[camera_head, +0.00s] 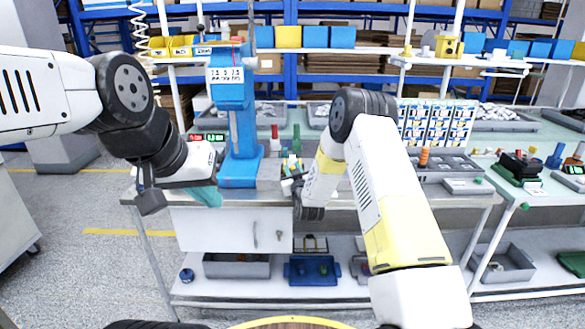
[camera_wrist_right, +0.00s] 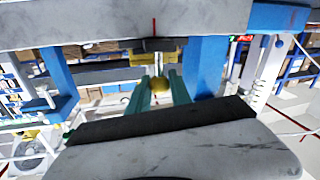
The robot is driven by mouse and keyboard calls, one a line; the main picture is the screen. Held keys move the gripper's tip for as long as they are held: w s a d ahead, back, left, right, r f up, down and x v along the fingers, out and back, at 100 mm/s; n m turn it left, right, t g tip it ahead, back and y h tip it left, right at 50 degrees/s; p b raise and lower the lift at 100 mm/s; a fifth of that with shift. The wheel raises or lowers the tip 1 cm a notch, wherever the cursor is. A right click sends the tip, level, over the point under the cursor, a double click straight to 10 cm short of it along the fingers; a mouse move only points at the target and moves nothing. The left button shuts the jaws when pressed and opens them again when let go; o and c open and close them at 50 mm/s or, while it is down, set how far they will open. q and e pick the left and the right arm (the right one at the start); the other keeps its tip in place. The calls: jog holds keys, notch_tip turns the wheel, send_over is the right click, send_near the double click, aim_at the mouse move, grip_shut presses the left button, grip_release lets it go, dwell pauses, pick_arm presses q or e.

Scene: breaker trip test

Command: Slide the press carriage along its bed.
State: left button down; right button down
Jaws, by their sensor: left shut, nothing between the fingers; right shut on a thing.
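The blue press (camera_head: 235,115) stands upright on the workbench, with a white label on its head. A blue column also shows in the right wrist view (camera_wrist_right: 205,65). In that view the teal fingers of my right gripper (camera_wrist_right: 160,92) are shut on a round brass-coloured knob (camera_wrist_right: 160,84). A yellow block (camera_wrist_right: 147,58) shows just beyond it; I cannot tell whether this is the carriage. In the head view my right wrist hides the right fingertips and much of the bed. My left gripper (camera_head: 208,197) is shut and empty, at the bench's front edge, left of the press.
Small red and green parts (camera_head: 275,140) stand right of the press. A display with green and red digits (camera_head: 207,137) is left of it. Grey trays (camera_head: 440,166) and a card panel (camera_head: 438,122) are further right. A cabinet (camera_head: 232,228) hangs beneath the bench.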

dwell(0.8)
jog(key=a, duration=2.2)
jog(key=shift+a, duration=0.25)
jog(key=shift+s, duration=0.1)
jog(key=c, duration=1.2)
grip_release()
jog(key=shift+a, duration=0.15)
jog(key=s, duration=0.2)
jog(key=s+d, duration=0.1)
jog(key=s, duration=0.4)
jog(key=shift+s+d, duration=0.25)
jog(key=shift+d, duration=0.1)
